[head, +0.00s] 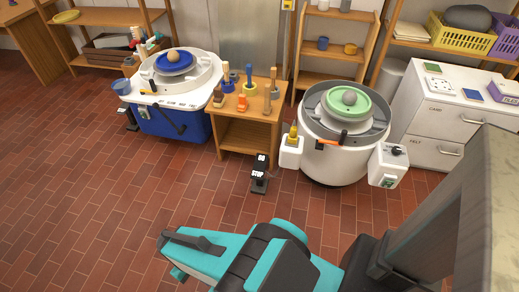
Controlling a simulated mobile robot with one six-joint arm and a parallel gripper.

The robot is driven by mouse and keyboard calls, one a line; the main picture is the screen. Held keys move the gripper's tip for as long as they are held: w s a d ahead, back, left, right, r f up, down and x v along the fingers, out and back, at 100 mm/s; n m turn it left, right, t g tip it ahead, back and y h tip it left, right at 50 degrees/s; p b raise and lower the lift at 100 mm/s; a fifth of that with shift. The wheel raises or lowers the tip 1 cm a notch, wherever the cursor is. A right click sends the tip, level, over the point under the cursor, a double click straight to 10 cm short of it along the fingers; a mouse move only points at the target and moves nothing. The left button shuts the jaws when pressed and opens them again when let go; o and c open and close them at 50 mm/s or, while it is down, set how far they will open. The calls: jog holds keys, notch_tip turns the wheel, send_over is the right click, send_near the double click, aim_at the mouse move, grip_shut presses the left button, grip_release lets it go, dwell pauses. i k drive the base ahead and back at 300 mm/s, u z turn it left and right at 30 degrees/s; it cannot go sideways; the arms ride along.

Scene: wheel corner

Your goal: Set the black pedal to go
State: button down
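A black pedal (260,181) lies on the floor between the two pottery wheels, in front of the small wooden table. It has a white-lettered STOP mark on its near part and a smaller mark at its far end that seems to read GO. Which end is pressed down is too small to tell. My teal arm reaches across the bottom of the head view. What seems to be my gripper (172,255) is at its left end, apart from the pedal, nearer to me and to its left. Its fingers do not show clearly.
A white wheel (334,165) with a green disc stands right of the pedal; a blue-and-white wheel (172,120) stands left, with another dark pedal (127,118) beside it. A wooden table (246,136) with tools stands behind. The brick floor in front is clear.

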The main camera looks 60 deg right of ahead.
aim_at(258, 168)
jog(key=z, duration=0.25)
jog(key=i, duration=0.95)
jog(key=u, duration=0.1)
